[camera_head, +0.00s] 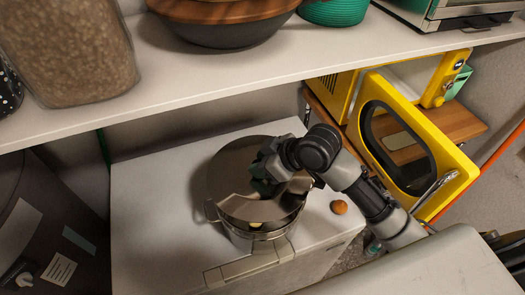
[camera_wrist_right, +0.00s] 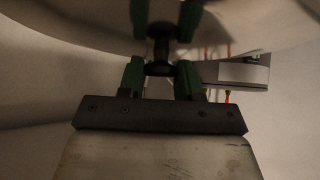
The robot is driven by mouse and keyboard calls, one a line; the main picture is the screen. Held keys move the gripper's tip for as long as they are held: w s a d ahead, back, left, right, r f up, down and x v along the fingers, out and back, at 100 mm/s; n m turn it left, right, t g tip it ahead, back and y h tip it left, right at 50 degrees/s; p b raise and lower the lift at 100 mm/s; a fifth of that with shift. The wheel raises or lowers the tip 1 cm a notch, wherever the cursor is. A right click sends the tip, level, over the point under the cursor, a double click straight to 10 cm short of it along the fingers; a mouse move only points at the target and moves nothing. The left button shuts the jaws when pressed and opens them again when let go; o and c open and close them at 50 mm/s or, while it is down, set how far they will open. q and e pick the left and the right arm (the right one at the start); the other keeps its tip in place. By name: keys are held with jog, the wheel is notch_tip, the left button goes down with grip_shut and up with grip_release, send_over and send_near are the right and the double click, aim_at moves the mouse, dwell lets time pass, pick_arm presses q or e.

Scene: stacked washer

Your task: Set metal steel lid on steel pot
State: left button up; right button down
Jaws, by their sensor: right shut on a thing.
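The steel pot (camera_head: 256,234) stands on the white washer top near its front edge. The shiny metal lid (camera_head: 228,170) is above the pot, tilted and set off toward the back, so the pot's front rim and part of its inside show. My right gripper (camera_head: 268,178) is shut on the lid. In the right wrist view, the green fingers of the gripper (camera_wrist_right: 160,76) are on either side of the lid's dark knob (camera_wrist_right: 160,66), and the lid's underside or top curve (camera_wrist_right: 70,22) fills the upper picture. Whether lid and pot rim touch is unclear. My left gripper is not in view.
A small brown round thing (camera_head: 338,207) lies right of the pot. A yellow microwave (camera_head: 414,150) with its door open stands at the right, behind my arm. A white shelf (camera_head: 190,83) overhangs the back. The washer top (camera_head: 150,200) is free at left.

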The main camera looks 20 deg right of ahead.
aim_at(293, 185)
jog(key=shift+w+f, duration=0.1)
jog(key=shift+f, duration=2.7)
jog(key=shift+d, duration=0.1)
jog(key=shift+f+b, duration=0.4)
jog(key=shift+f, duration=0.2)
jog(key=c, duration=1)
grip_release()
jog(key=shift+c, duration=0.2)
jog(key=shift+p+v, duration=0.4)
jog(key=shift+v, duration=5.2)
jog(key=shift+f, duration=0.1)
